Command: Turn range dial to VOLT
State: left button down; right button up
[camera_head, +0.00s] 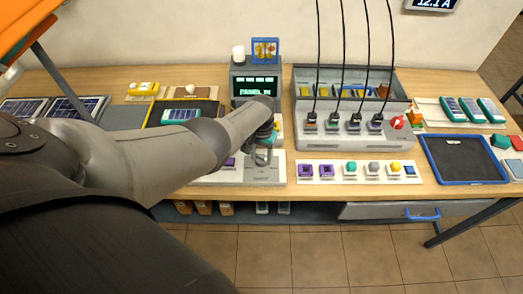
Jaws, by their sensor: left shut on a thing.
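A grey tester (236,92) with a green screen reading "PANEL IV" stands at the back middle of the table. My left arm comes in from the left and reaches across to the front of the tester. My left gripper (263,152) points down over the tester's pale base (265,171), just below and right of the screen. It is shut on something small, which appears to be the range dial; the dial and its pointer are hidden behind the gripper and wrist. I cannot read the dial's setting. My right gripper is not in view.
Right of the tester, a grey unit (350,139) has several black cables and a red knob (398,122). A white strip (330,179) of coloured parts lies in front. A blue-edged tray (428,160) sits at right. Solar panels (75,106) lie at left.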

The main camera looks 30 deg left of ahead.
aim_at(261, 156)
pick_arm(q)
jog(key=shift+c, duration=1.5)
grip_release()
notch_tip(261, 156, up, 6)
jog(key=p, duration=0.4)
jog(key=shift+f, duration=0.1)
notch_tip(261, 156, up, 10)
jog(key=shift+f, duration=0.25)
